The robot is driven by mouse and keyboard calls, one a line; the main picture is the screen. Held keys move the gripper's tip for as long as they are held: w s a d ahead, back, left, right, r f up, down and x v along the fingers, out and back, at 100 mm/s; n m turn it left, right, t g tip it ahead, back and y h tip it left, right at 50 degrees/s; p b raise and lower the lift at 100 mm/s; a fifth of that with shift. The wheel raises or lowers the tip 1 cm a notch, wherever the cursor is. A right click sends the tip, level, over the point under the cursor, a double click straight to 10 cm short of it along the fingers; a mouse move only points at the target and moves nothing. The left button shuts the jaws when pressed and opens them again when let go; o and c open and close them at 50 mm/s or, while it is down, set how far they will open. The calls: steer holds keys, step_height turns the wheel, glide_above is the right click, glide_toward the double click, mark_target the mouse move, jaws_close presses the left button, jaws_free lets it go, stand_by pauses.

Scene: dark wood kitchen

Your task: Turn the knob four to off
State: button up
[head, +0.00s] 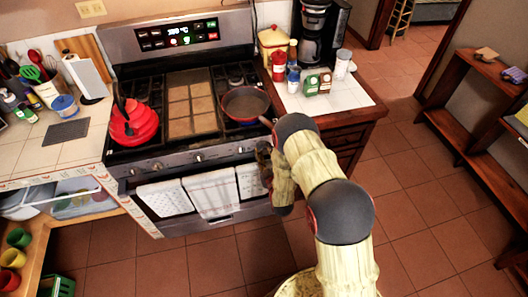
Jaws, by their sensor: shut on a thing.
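The stove (180,150) has a steel front panel with a row of several knobs, such as this left one (134,171) and a middle one (198,157). My gripper (262,150) is at the right end of this panel, shut on the knob there. The gripper covers that knob, so its turn angle cannot be seen. My arm comes in from the lower right. A frying pan (245,103) sits on the right burners, its handle pointing toward my arm. A red kettle (133,122) stands on the left burners.
Towels (213,192) hang on the oven handle below the knobs, close to my gripper. The right counter (325,102) holds jars and a coffee maker (313,35). A wooden shelf (470,110) stands at the right. The tiled floor (410,185) between is clear.

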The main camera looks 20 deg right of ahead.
steer(key=m+b, duration=0.2)
steer(key=m, duration=0.1)
steer(key=shift+f, duration=0.2)
steer(key=m+b, duration=0.2)
steer(key=m, duration=0.2)
steer(key=shift+a, duration=0.15)
steer(key=m+b, duration=0.2)
steer(key=m, duration=0.1)
steer(key=shift+m, duration=0.4)
steer(key=m+b, duration=0.1)
steer(key=m, duration=0.2)
steer(key=shift+a+m+b, duration=0.1)
steer(key=shift+m+b, duration=0.2)
steer(key=shift+b, duration=0.1)
steer(key=m+b, duration=0.3)
steer(key=m, duration=0.3)
steer(key=shift+r, duration=0.15)
steer(key=m+b, duration=0.2)
steer(key=m, duration=0.4)
steer(key=shift+r, duration=0.15)
steer(key=o, duration=0.8)
steer(key=shift+o, duration=0.2)
